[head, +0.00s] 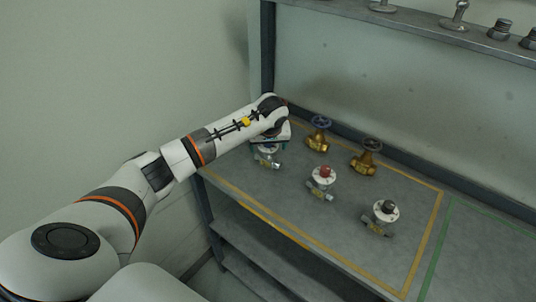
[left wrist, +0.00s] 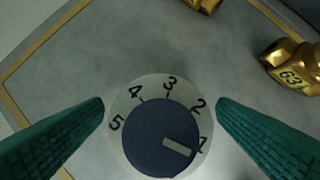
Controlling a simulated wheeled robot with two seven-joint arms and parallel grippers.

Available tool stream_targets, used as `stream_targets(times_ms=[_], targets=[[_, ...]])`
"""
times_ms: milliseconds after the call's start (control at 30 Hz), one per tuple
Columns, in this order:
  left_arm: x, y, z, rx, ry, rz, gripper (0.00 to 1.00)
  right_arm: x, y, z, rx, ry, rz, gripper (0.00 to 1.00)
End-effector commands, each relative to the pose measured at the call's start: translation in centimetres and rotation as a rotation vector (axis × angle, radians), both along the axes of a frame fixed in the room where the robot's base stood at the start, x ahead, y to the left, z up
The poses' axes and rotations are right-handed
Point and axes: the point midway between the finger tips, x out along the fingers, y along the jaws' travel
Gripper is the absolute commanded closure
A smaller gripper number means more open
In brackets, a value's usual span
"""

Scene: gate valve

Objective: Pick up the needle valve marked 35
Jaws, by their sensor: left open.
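A needle valve with a dark blue knob (left wrist: 160,138) and a white dial numbered 1 to 5 sits below my left gripper (left wrist: 160,104). The teal fingers are open, one on each side of the dial, with nothing clearly gripped. In the head view, my left gripper (head: 270,140) is over this valve's silver body (head: 267,161) at the left end of the shelf. Similar needle valves with a red knob (head: 323,175) and a black knob (head: 385,210) stand to the right. No mark 35 is readable. My right gripper is not in view.
Two brass gate valves stand behind, one with a blue handwheel (head: 318,138) and one with a dark handwheel (head: 366,158). A brass valve marked 63 (left wrist: 291,72) lies right of the fingers. A yellow line borders the area. An upper shelf (head: 420,22) holds metal parts.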

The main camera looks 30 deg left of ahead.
Motion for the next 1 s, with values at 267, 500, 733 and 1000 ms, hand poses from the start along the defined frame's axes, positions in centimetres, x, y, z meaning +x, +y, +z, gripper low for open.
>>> stream_targets(times_ms=[267,500,733,1000], targets=[[0.10,0.12,-0.48,0.002,0.000,-0.001,0.19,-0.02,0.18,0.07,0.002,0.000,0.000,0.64],[0.10,0.11,-0.44,0.001,-0.001,0.000,0.57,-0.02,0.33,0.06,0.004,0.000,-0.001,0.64],[0.11,0.11,-0.42,0.001,-0.001,0.000,0.94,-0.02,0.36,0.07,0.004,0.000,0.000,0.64],[0.20,0.13,-0.13,0.001,-0.005,0.000,0.99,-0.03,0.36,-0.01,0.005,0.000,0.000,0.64]])
